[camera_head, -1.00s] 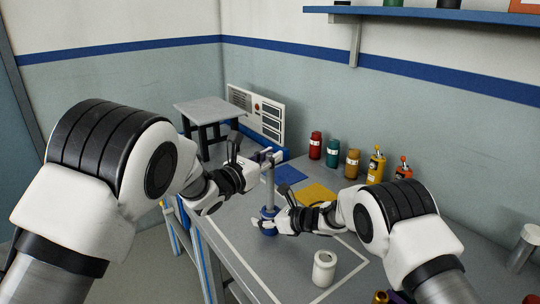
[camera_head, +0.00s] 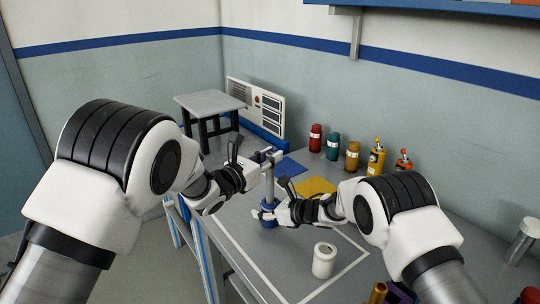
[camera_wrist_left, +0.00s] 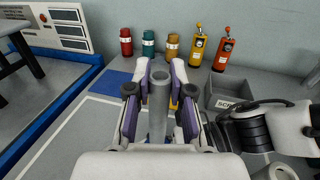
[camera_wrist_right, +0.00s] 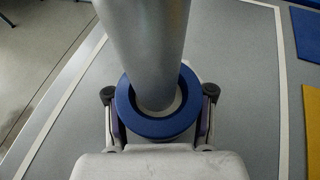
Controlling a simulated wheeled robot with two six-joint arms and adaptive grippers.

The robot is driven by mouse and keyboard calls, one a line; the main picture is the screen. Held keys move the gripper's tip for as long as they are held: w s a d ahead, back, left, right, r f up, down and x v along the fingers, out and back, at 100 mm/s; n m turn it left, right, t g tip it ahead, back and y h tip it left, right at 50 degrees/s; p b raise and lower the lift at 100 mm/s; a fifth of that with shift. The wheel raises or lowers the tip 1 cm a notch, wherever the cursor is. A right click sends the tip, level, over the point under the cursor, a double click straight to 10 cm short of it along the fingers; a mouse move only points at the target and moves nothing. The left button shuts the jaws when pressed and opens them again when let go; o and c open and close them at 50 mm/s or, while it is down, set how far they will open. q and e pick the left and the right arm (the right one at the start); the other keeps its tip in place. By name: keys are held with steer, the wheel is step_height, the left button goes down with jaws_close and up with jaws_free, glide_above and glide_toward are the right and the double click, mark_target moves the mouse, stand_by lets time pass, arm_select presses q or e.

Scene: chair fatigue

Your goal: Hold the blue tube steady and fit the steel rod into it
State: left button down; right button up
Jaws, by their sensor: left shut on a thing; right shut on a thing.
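The steel rod (camera_head: 269,185) stands upright, and my left gripper (camera_head: 268,159) is shut on its upper part. In the left wrist view the grey rod (camera_wrist_left: 158,112) lies between the fingers. The blue tube (camera_head: 268,221) stands on the table below, and my right gripper (camera_head: 274,212) is shut around it. In the right wrist view the tube's blue rim (camera_wrist_right: 155,128) surrounds the lower end of the rod (camera_wrist_right: 146,45), with a pale ring between them. The rod's end appears within the tube's mouth. Its depth is hidden.
A white cylinder (camera_head: 324,261) stands near the right forearm. Several coloured bottles (camera_head: 352,156) line the wall. A blue mat (camera_head: 290,167) and a yellow mat (camera_head: 315,187) lie behind the rod. A grey bin (camera_wrist_left: 230,92) stands behind the right arm.

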arm_select(q)
steer(key=shift+r, duration=1.05)
stand_by(0.5)
steer(key=shift+f, duration=0.95)
steer(key=c, duration=1)
jaws_free()
steer(key=shift+o, duration=0.2)
steer(key=shift+f, duration=0.1)
steer(key=v, duration=1.2)
arm_select(e)
steer(key=o, duration=1.4)
steer(key=shift+c, duration=0.2)
